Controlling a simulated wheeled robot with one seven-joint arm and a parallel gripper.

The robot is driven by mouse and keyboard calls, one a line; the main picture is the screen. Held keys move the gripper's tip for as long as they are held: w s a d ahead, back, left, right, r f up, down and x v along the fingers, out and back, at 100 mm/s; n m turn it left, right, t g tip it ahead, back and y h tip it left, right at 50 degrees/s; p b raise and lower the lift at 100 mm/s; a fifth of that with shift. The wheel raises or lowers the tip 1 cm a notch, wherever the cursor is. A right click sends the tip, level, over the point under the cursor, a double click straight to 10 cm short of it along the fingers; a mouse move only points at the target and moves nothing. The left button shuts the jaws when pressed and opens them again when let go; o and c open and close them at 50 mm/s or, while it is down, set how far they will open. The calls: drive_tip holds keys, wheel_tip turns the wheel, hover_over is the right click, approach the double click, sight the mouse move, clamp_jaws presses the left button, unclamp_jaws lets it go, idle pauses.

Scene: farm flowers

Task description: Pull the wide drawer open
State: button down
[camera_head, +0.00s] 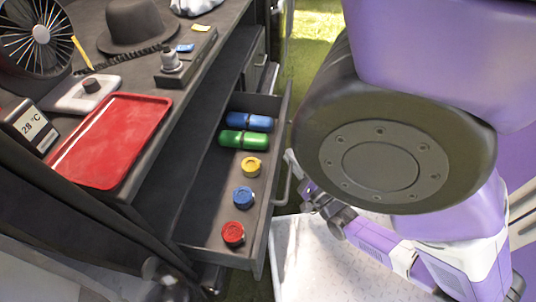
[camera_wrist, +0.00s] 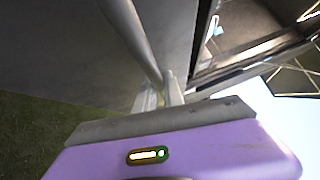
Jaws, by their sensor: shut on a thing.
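The wide drawer (camera_head: 268,222) stands pulled out of the dark bench in the head view. Inside it lie a blue bottle (camera_head: 249,121), a green bottle (camera_head: 244,140), and yellow (camera_head: 251,166), blue (camera_head: 243,196) and red (camera_head: 233,233) round caps or jars. Its bar handle (camera_head: 284,187) is on the outer front face. My gripper (camera_head: 294,165) is at the handle, partly hidden by my arm. In the wrist view, the fingers of my gripper (camera_wrist: 160,94) are closed around the grey handle bar (camera_wrist: 134,38), against the drawer front (camera_wrist: 55,45).
A red tray (camera_head: 112,140), a black hat (camera_head: 135,25), a fan (camera_head: 38,36) and a temperature display (camera_head: 30,125) stand on the bench top. Another, narrower drawer (camera_head: 256,70) is farther back. Grass shows beyond.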

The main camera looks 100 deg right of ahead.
drive_tip(key=s+a, duration=0.2)
drive_tip(key=s, duration=0.4)
drive_tip(key=shift+s+a, duration=0.15)
drive_tip(key=shift+s, duration=0.25)
drive_tip(key=c, duration=1.5)
unclamp_jaws()
drive_tip(key=shift+o, duration=0.2)
drive_tip(key=shift+a, duration=0.1)
drive_tip(key=p+v, duration=0.1)
drive_tip(key=v, duration=0.6)
drive_tip(key=shift+s+a, duration=0.2)
drive_tip(key=shift+a, duration=0.05)
drive_tip(key=shift+f, duration=0.15)
